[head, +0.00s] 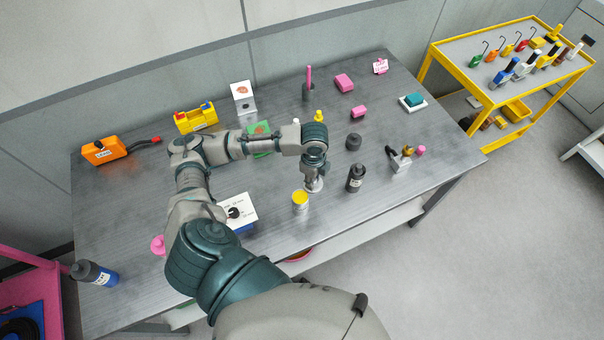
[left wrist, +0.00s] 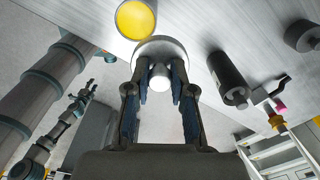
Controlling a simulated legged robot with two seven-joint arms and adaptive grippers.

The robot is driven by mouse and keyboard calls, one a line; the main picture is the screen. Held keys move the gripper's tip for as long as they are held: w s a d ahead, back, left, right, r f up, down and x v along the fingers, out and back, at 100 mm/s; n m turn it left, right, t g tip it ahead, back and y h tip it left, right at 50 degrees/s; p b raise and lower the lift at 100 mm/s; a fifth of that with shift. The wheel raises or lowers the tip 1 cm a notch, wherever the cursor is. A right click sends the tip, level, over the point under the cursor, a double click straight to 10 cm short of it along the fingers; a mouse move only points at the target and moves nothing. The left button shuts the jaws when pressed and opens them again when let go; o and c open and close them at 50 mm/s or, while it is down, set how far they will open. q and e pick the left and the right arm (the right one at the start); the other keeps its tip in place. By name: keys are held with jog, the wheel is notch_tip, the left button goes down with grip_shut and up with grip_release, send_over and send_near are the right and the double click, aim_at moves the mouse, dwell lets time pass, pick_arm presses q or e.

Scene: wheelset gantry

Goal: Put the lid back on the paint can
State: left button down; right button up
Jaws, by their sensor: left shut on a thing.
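The paint can (head: 300,203), a small pale can with yellow showing at its top, stands upright near the table's front edge. In the left wrist view its round yellow top (left wrist: 136,18) shows at the upper edge. My left gripper (head: 314,174) points down just behind and right of the can. It is shut on the knob of the lid (head: 314,187), a pale grey disc. In the left wrist view the pale knob (left wrist: 160,78) sits between the fingers, with the lid's disc beyond it. The lid is beside the can, apart from its top. My right gripper does not show.
A dark bottle (head: 355,180) stands close to the right of the gripper, and a dark round piece (head: 353,142) lies behind it. A grey holder (head: 400,161) is farther right. A white card (head: 239,209) is left of the can. The table's right front is clear.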

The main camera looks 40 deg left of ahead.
pick_arm(q)
jog(key=s+m, duration=0.1)
jog(key=m, duration=0.1)
jog(key=s+a+m, duration=0.1)
jog(key=m, duration=0.1)
jog(key=s+m+p, duration=0.1)
jog(key=m, duration=0.1)
jog(key=shift+s+a+f, duration=0.2)
jog(key=shift+s+a, duration=0.05)
jog(key=shift+a, duration=0.1)
jog(key=f+b, duration=0.3)
jog(key=shift+a+f+b, duration=0.1)
jog(key=shift+a+b, duration=0.15)
jog(key=shift+b, duration=0.1)
jog(key=shift+f, duration=0.85)
jog(key=shift+d, duration=0.1)
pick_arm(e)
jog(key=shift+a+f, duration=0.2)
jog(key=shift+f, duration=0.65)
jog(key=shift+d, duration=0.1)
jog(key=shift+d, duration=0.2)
